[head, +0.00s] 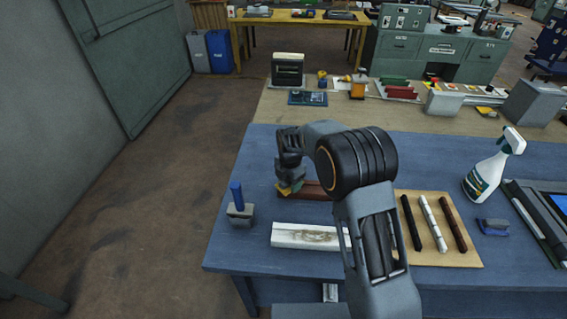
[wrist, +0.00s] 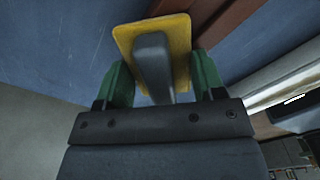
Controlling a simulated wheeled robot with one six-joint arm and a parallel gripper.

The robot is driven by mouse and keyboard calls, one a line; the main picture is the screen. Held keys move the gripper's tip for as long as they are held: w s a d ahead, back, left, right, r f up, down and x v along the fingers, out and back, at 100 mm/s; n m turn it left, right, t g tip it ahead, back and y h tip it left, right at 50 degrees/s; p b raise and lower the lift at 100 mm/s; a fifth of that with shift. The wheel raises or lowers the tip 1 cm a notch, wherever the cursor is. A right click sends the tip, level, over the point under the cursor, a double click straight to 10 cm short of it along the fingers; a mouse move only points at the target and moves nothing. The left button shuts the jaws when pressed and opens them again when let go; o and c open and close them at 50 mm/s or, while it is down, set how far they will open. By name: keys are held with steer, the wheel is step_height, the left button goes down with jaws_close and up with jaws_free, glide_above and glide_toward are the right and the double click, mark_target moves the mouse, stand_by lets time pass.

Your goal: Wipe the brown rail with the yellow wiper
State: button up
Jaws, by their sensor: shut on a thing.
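My gripper (head: 289,178) is shut on the grey handle of the yellow wiper (head: 291,188). In the wrist view the green fingers of my gripper (wrist: 155,85) stand on both sides of that handle, and the flat yellow pad of the wiper (wrist: 125,40) shows beyond them. The brown rail (head: 318,190) lies on the blue table, partly hidden behind my arm. The wiper is at the rail's left end. In the wrist view the brown rail (wrist: 228,25) runs beside and partly behind the pad. I cannot tell whether the pad touches it.
A smudged white rail (head: 300,236) lies nearer on the blue table (head: 225,255). A blue-handled tool (head: 238,205) stands at left. At right are a wooden board (head: 465,258) with dark and white bars, a spray bottle (head: 487,172) and a small blue-grey block (head: 493,227).

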steer(key=shift+a, duration=0.45)
steer(key=shift+a+r, duration=0.25)
steer(key=shift+w+r+p, duration=0.1)
steer(key=shift+r+p, duration=0.45)
steer(key=shift+r, duration=0.3)
steer(key=shift+d+r+p, duration=0.1)
steer(key=shift+r+p, duration=0.35)
steer(key=shift+r, duration=0.35)
steer(key=shift+r+p, duration=1.45)
steer(key=shift+r, duration=0.8)
